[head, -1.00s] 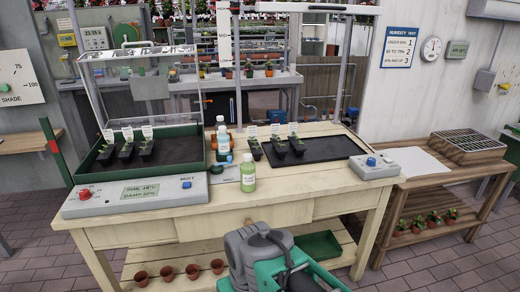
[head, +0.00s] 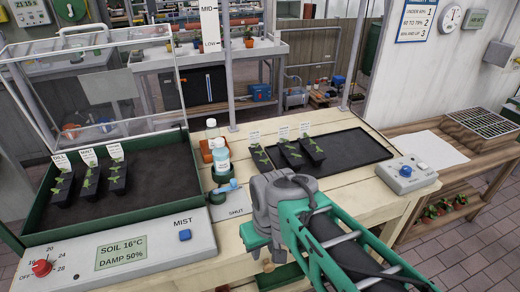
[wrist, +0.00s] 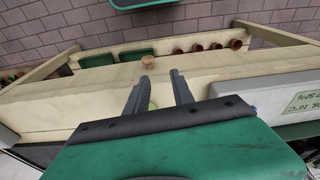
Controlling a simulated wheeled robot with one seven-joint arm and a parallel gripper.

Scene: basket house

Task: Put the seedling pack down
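Three black seedling packs with white labels stand in the green-rimmed tray (head: 130,226) at left, one of them the middle pack (head: 90,183). I cannot tell which pack the task means. My gripper's fingers are hidden in the head view. In the wrist view my gripper (wrist: 160,76) is open, its fingers apart, near the bench's front edge. A bit of light green shows between the fingers; I cannot tell what it is. No seedling pack shows there.
Bottles, including a white one (head: 221,157), stand between the trays. A control panel (head: 120,255) fills the bench's front left; a grey box (head: 405,175) with a blue knob stands at right. A clear lid (head: 95,85) rises over the left tray. Bare bench (head: 385,205) shows front right.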

